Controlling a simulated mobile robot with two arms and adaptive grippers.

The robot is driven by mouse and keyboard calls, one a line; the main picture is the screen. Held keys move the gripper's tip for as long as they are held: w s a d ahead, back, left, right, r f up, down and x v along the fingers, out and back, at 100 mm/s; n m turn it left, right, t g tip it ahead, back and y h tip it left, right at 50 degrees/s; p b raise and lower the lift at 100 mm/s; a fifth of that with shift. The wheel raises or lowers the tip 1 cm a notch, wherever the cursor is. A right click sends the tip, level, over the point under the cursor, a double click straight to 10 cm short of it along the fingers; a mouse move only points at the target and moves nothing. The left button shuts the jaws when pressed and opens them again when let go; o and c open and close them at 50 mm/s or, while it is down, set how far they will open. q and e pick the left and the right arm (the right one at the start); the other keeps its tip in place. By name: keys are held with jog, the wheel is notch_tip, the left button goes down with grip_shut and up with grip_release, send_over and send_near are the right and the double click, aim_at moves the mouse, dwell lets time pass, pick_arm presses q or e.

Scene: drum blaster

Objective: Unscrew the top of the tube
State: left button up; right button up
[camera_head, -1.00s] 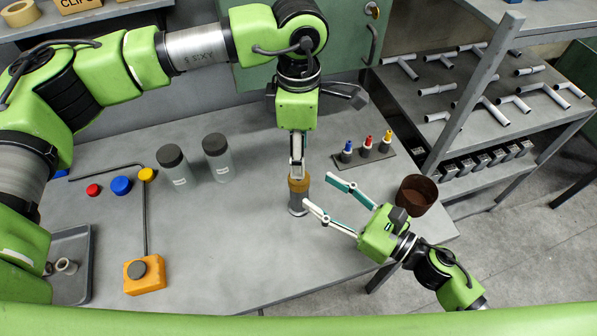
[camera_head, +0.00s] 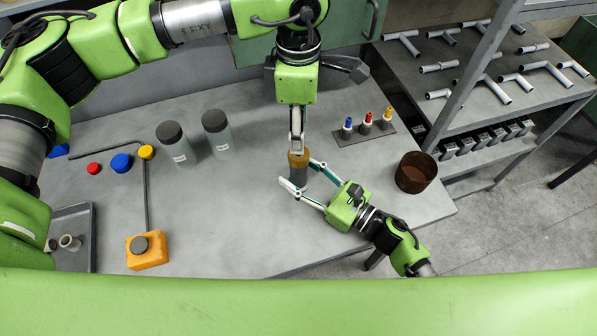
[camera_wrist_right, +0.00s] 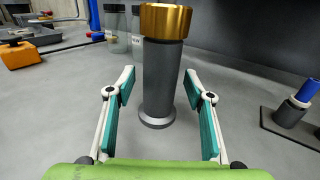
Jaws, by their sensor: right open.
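The tube (camera_wrist_right: 160,75) is a dark grey cylinder with a flared base, standing upright on the table. Its top (camera_wrist_right: 165,20) is a brass-coloured ring; it also shows in the head view (camera_head: 298,158). My left gripper (camera_head: 297,146) points straight down onto the brass top from above; whether its fingers are closed on it is hard to see. My right gripper (camera_head: 301,175) is open, with its two fingers on either side of the tube's grey body, low near the table. In the right wrist view the right gripper (camera_wrist_right: 164,90) shows gaps between both fingers and the tube.
Two grey-capped jars (camera_head: 176,145) stand left of the tube. A rack with small blue, red and yellow-tipped bottles (camera_head: 366,128) and a brown bowl (camera_head: 415,172) are to the right. An orange block (camera_head: 147,252) and a tray (camera_head: 74,225) are at the left.

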jog(key=shift+w+a, duration=0.2)
jog(key=shift+a, duration=0.05)
